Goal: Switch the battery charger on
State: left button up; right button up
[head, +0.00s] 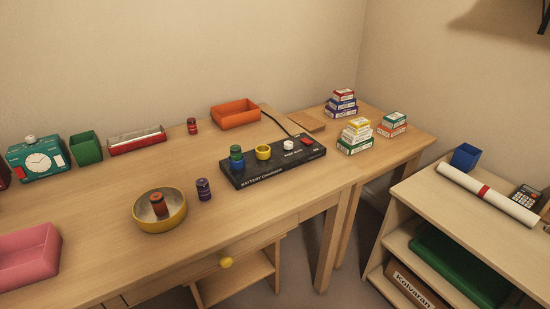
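The battery charger (277,164) is a flat black box lettered "BATTERY CHARGER" on the wooden desk, right of the picture's middle in the head view. A green battery (236,152) stands upright in the blue holder (238,163) at its left end. A yellow holder (263,152) beside it looks empty. A white knob (288,145) sits further right on top. A red switch (307,141) is near the right end; I cannot tell its position. A dark cable (277,122) runs from behind the charger to the back. Neither of my grippers shows.
A purple battery (204,189) stands in front of the charger. A yellow bowl (174,220) holds a brown-orange battery (158,204). A red battery (192,126) and an orange tray (236,114) are behind. Stacked small boxes (356,135) stand right. The desk's front middle is clear.

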aim_at(305, 141)
jog(key=z, duration=1.55)
jog(key=i, duration=1.25)
jog(key=u, duration=3.15)
